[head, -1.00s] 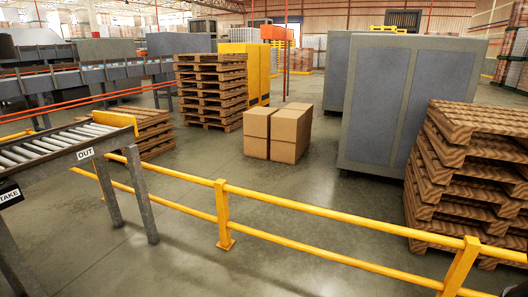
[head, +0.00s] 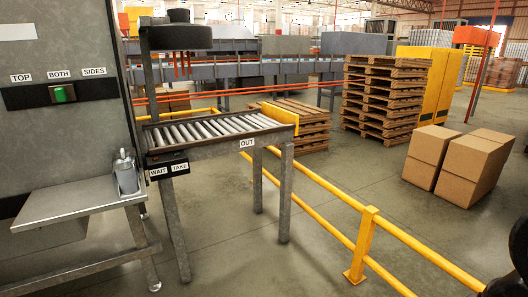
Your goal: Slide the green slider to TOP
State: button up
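The green slider (head: 62,93) sits in a dark horizontal slot strip on the grey machine panel at the left of the head view. Three white labels stand above the strip: TOP (head: 20,77) at left, BOTH (head: 59,73) in the middle and SIDES (head: 94,71) at right. The slider is under BOTH, to the right of TOP. My gripper cannot be made out in this view. A dark shape at the lower right edge is cut off and unclear.
A metal shelf (head: 75,203) juts out below the panel, with a grey dispenser bottle (head: 126,172) on it. A roller conveyor (head: 215,128) labelled OUT stands to its right. A yellow rail (head: 364,245) runs across the floor. Cardboard boxes (head: 470,170) and pallets (head: 385,95) stand beyond.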

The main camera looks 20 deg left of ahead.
aim_at(64, 94)
jog(key=i+j+u, duration=0.25)
jog(key=u, duration=0.2)
jog(key=i+j+u, duration=0.1)
jog(key=i+u, duration=0.2)
jog(key=u, duration=0.2)
jog(key=i+u, duration=0.3)
jog(key=u, duration=0.15)
jog(key=i+l+u, duration=0.1)
jog(key=i+u, duration=0.2)
jog(key=u, duration=0.2)
